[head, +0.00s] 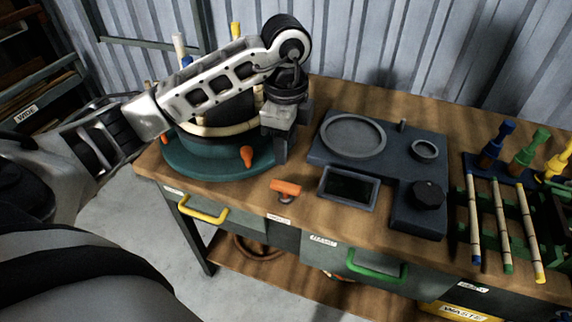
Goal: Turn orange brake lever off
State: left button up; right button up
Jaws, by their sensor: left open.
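An orange lever (286,188) with a short horizontal handle sits near the front edge of the wooden workbench, right of the round teal base. A second orange piece, a small knob (247,156), stands on the front of the teal base (205,168). My left arm reaches in from the left over the base. My left gripper (281,150) points down at the base's right side, behind and above the orange lever and apart from it. It is open and I see nothing in it. My right gripper is out of view.
A dark panel (398,205) with a ring, screen and black knob lies to the right. Farther right, a rack (462,228) holds several coloured sticks beside blue, green and yellow pegs. Yellow (203,212) and green (377,270) drawer handles stick out in front.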

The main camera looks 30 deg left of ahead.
pick_arm(q)
notch_tip(320, 180, up, 5)
jog(key=shift+f+p, duration=0.1)
jog(key=shift+p, duration=0.25)
dwell(0.3)
